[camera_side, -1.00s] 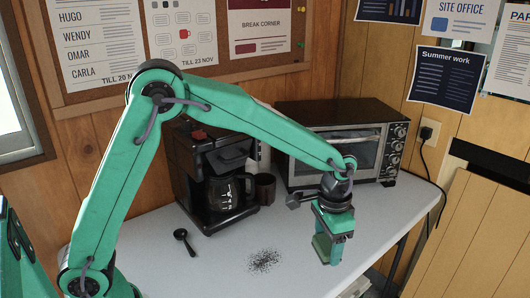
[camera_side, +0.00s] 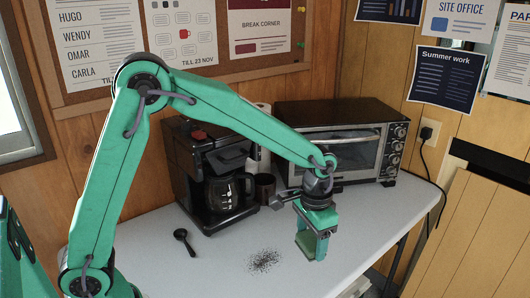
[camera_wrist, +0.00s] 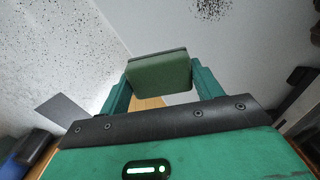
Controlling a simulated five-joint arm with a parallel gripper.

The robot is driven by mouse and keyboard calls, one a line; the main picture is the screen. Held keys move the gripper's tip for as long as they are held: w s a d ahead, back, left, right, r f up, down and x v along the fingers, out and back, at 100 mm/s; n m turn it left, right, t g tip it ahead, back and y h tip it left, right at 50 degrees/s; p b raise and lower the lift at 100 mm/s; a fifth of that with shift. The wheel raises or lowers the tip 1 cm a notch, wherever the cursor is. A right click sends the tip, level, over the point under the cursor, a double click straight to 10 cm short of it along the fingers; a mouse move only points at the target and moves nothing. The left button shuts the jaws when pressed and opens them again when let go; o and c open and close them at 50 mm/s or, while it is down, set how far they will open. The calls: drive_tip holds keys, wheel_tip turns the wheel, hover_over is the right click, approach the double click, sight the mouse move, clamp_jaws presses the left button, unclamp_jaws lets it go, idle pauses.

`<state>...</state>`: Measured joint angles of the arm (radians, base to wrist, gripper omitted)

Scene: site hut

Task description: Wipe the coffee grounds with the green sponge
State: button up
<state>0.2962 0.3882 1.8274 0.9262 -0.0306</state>
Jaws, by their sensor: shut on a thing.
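The green sponge (camera_side: 306,246) is held between the jaws of my gripper (camera_side: 312,249), which is shut on it. In the wrist view the sponge (camera_wrist: 160,74) sits level across between both green fingers. The coffee grounds (camera_side: 264,260) are a dark speckled patch on the pale table (camera_side: 225,275). In the side view my gripper is to the right of the patch, with the sponge apart from it and seemingly above the table. In the wrist view the grounds (camera_wrist: 212,8) show at the top edge, right of the sponge.
A black spoon (camera_side: 185,242) lies left of the grounds. A coffee maker (camera_side: 215,180) with a glass jug, a dark mug (camera_side: 264,187) and a toaster oven (camera_side: 345,140) stand at the back. The table around the grounds is clear.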

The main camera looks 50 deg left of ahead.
sight(246, 270)
drive_tip(key=s+a+f+n, duration=0.3)
drive_tip(key=s+a+n, duration=0.4)
drive_tip(key=s+a, duration=0.35)
drive_tip(key=shift+w+a+f, duration=0.1)
drive_tip(key=shift+a+f, duration=0.05)
drive_tip(key=shift+f, duration=1.45)
drive_tip(key=shift+a+f, duration=0.15)
drive_tip(key=shift+f, duration=2.1)
drive_tip(key=shift+w+r, duration=0.3)
drive_tip(key=shift+w, duration=0.2)
drive_tip(key=shift+c, duration=0.3)
drive_tip(key=shift+w+f, duration=0.2)
drive_tip(key=shift+w, duration=0.35)
drive_tip(key=shift+w+f, duration=0.15)
drive_tip(key=shift+w, duration=0.4)
drive_tip(key=shift+w+r, duration=0.15)
drive_tip(key=shift+w, duration=4)
drive_tip(key=shift+s, duration=5.55)
drive_tip(key=shift+s+a, duration=0.1)
drive_tip(key=shift+s, duration=0.1)
drive_tip(key=shift+a, duration=0.35)
drive_tip(key=shift+w, duration=5.65)
drive_tip(key=shift+s, duration=5.6)
drive_tip(key=shift+r, duration=3.95)
